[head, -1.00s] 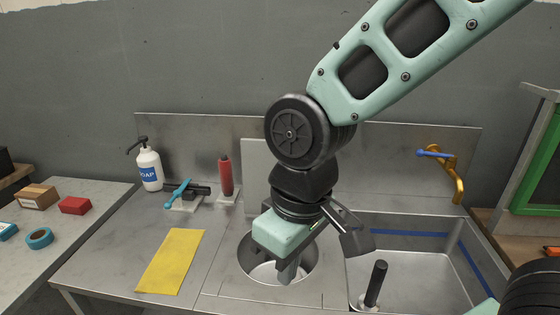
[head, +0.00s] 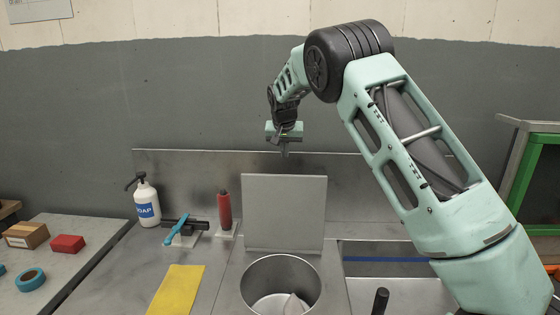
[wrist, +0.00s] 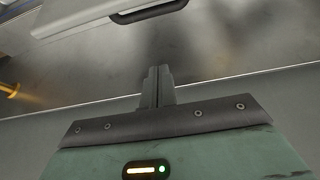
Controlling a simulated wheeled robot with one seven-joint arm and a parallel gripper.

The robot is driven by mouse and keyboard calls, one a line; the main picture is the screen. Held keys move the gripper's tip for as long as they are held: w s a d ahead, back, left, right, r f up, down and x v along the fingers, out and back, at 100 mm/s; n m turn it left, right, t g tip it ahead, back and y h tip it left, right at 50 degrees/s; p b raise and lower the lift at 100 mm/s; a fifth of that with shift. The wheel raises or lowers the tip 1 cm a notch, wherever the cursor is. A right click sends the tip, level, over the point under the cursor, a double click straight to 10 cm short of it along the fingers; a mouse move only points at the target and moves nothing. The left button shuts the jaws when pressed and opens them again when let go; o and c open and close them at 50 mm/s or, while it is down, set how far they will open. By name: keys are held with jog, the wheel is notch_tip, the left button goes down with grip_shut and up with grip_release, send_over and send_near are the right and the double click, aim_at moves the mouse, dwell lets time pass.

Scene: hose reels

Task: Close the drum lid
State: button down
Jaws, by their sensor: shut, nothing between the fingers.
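The drum (head: 281,262) is a round metal opening sunk in the steel counter, with something pale inside it. Its lid (head: 284,213) is a square grey plate standing upright behind the opening, so the drum is open. In the wrist view the lid (wrist: 95,15) shows as a pale plate edge at the top, with a dark handle (wrist: 148,11) on it. My gripper (head: 285,153) is shut and empty, above the lid's top edge and near the backsplash. Its closed fingers also show in the wrist view (wrist: 157,88), apart from the lid.
A yellow cloth (head: 176,290) lies at the front left. A sink (head: 390,292) with a dark upright post (head: 380,301) is on the right.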

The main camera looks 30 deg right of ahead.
notch_tip(320, 180, down, 8)
jog(key=p, duration=0.5)
jog(key=shift+s+f, duration=0.15)
jog(key=shift+f, duration=0.05)
jog(key=shift+a, duration=0.15)
